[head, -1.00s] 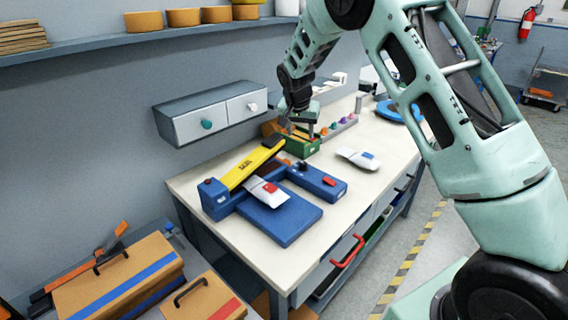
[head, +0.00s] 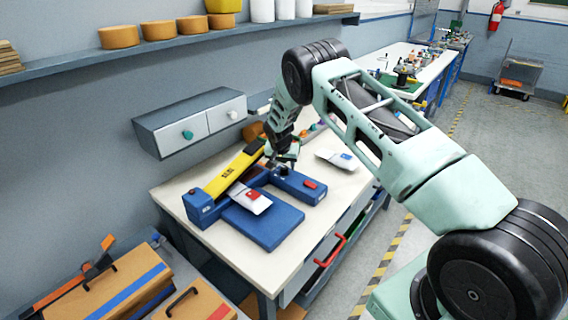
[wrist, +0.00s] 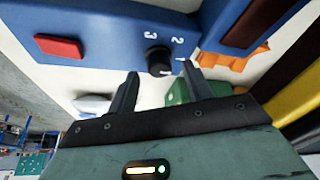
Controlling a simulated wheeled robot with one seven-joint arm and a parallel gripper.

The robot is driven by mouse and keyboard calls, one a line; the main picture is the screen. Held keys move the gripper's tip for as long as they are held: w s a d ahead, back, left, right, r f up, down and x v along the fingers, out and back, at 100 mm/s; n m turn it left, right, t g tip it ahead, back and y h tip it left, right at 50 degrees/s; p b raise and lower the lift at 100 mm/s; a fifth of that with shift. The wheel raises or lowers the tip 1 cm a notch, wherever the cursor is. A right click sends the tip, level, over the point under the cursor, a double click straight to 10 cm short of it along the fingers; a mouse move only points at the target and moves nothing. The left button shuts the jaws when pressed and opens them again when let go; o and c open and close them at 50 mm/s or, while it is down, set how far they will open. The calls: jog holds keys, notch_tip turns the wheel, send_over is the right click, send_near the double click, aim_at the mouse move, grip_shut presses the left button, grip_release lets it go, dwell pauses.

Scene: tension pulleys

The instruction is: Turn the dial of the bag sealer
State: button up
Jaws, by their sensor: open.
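The bag sealer (head: 262,222) is blue with a yellow arm (head: 236,168) and stands on the workbench. Its black dial (wrist: 158,60) shows in the wrist view on a blue panel with white numbers 1, 2 and 3 beside it. A red button (wrist: 60,46) is on the same panel. My gripper (wrist: 160,82) is open, with its two dark fingertips just short of the dial, one on each side of it in the picture. I cannot tell whether they touch it. In the head view my gripper (head: 280,160) hangs over the sealer's right block and hides the dial.
A white bag with a red label (head: 252,199) lies on the sealer. Another with a blue label (head: 338,160) lies on the bench (head: 290,262) to the right. A grey drawer unit (head: 192,120) hangs on the wall behind. A green block (wrist: 182,94) is near the fingers.

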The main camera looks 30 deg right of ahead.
jog(key=shift+x, duration=0.75)
jog(key=c, duration=1)
